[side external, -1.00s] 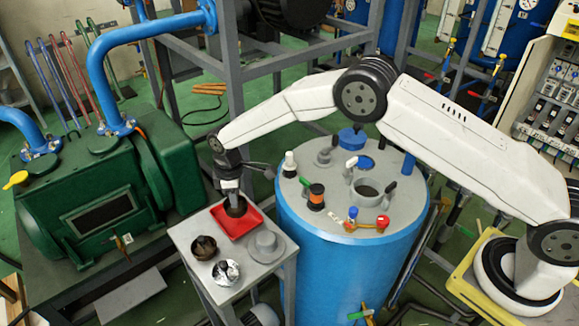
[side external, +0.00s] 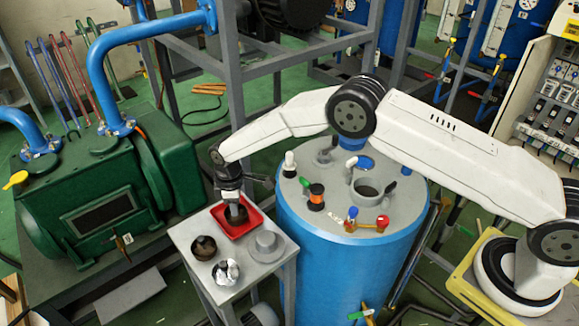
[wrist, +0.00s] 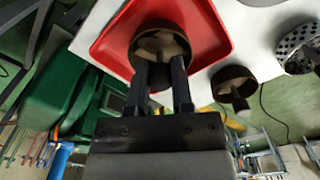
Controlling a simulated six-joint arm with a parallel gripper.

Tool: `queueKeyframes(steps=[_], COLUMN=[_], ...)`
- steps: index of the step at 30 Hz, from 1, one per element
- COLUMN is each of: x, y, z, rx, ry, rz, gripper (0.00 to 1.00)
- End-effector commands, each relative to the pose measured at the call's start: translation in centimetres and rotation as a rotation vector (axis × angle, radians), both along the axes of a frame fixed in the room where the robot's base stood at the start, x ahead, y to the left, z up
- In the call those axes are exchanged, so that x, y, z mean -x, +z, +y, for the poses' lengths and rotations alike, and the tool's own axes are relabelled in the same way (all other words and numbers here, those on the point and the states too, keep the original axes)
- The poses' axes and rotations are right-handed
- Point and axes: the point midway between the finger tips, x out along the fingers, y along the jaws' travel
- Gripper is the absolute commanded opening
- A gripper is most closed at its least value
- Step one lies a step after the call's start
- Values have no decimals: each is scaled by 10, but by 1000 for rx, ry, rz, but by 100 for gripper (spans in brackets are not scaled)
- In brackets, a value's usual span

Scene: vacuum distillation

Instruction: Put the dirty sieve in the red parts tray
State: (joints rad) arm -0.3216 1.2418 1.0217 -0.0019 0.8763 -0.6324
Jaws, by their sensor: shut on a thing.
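The dirty sieve (wrist: 160,28) is a dark brown round cup with a pale inside and a central stem. It also shows in the side view (side external: 236,218), within the outline of the red parts tray (side external: 222,230). The tray (wrist: 108,45) surrounds it in the wrist view. My gripper (wrist: 160,82) points down, its two fingers shut on the sieve's stem. The sieve looks upright and at or very near the tray floor; I cannot tell whether it touches. The gripper also shows in the side view (side external: 236,206), partly covering the sieve.
A second brown cup (side external: 204,248), a shiny perforated metal sieve (side external: 226,271) and a grey flanged piece (side external: 266,243) stand on the small grey table (side external: 193,235) in front of the tray. A large blue vessel (side external: 330,265) stands close on the right, a green pump (side external: 75,195) on the left.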

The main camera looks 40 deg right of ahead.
Motion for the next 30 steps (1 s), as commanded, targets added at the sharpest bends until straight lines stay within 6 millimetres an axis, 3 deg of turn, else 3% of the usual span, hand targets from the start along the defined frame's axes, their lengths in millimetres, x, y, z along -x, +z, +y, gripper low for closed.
queueKeyframes(steps=[4,5,7,8,20,30], x=[0,0,0,0,0,0], y=[-3,-3,-3,-3,0,28], z=[0,0,0,0,0,0], rx=[0,0,0,0,0,0], ry=[0,0,0,0,0,0], rz=[0,0,0,0,0,-1], gripper=[0,38,60,63,63,63])
